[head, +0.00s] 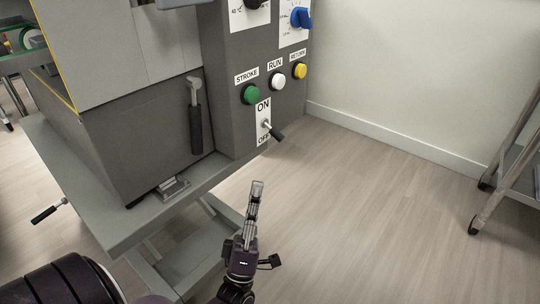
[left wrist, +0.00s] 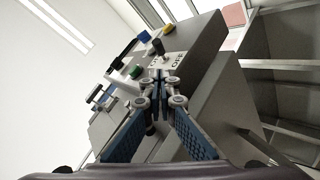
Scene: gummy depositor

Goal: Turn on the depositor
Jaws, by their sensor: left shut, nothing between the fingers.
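The depositor (head: 140,125) is a grey machine at the left and centre of the head view. Its dark control panel carries a toggle switch (head: 274,131) on a white ON/OFF plate. The switch's black-tipped lever tilts downward, toward OFF. It also shows in the left wrist view (left wrist: 158,46), beyond the fingertips. My left gripper (head: 257,186) is shut and empty, pointing up, below the switch and apart from it. Its closed fingers (left wrist: 160,82) show in the left wrist view, in front of the panel. My right gripper is not in view.
Green (head: 251,94), white (head: 277,82) and yellow (head: 300,71) buttons sit above the switch, with a blue knob (head: 300,17) higher up. The machine's grey stand (head: 120,222) has a jutting ledge. A wheeled metal rack (head: 510,165) stands at right. The floor between is clear.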

